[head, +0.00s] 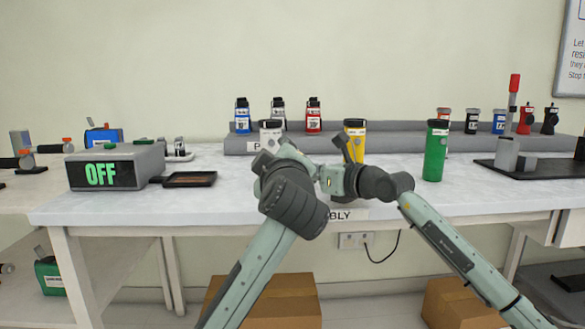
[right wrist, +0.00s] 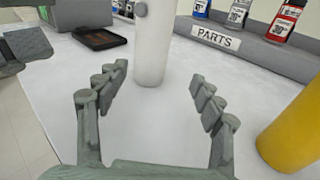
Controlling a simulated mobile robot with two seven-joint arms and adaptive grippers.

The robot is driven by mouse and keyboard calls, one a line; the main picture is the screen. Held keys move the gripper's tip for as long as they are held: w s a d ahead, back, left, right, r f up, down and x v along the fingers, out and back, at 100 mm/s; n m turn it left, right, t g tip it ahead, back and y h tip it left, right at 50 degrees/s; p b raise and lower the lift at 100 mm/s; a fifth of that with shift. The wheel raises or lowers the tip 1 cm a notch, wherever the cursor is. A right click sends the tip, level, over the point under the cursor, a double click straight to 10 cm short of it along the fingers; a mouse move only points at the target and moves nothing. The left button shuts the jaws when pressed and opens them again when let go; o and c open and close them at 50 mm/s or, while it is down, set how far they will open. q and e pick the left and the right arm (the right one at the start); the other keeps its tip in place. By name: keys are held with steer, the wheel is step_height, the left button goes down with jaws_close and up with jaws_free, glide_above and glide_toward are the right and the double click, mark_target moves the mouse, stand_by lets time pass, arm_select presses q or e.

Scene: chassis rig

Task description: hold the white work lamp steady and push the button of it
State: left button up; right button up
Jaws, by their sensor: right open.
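The white work lamp (head: 271,131) stands upright on the table behind my left gripper in the head view, its lower part hidden. In the right wrist view the lamp (right wrist: 151,50) is a white cylinder with a round grey button (right wrist: 140,9) on its side, its top cut off. My right gripper (right wrist: 159,74) is open, with the lamp ahead between its finger lines and no clear contact. My left gripper (head: 272,162) is in front of the lamp in the head view; its jaws are unclear. Part of it shows at the left of the right wrist view.
A yellow lamp (head: 354,128) and a green lamp (head: 435,152) stand to the right. A grey box reading OFF (head: 115,168) and a dark tray (head: 190,180) are at left. A parts rack (head: 235,144) with several small bottles is behind.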

mark_target(272, 143)
steer(key=shift+s+a+r+n+t, duration=0.3)
steer(key=shift+a+r+t, duration=0.2)
steer(key=shift+a, duration=0.3)
steer(key=shift+w+a, duration=0.15)
steer(key=shift+w, duration=0.05)
steer(key=shift+r+x, duration=0.1)
steer(key=shift+x, duration=1.7)
steer(key=shift+r+x, duration=0.15)
steer(key=shift+x, duration=1.65)
steer(key=shift+c, duration=0.6)
arm_select(q)
steer(key=shift+a, duration=0.1)
arm_select(e)
steer(key=c, duration=1.4)
arm_select(q)
jaws_close()
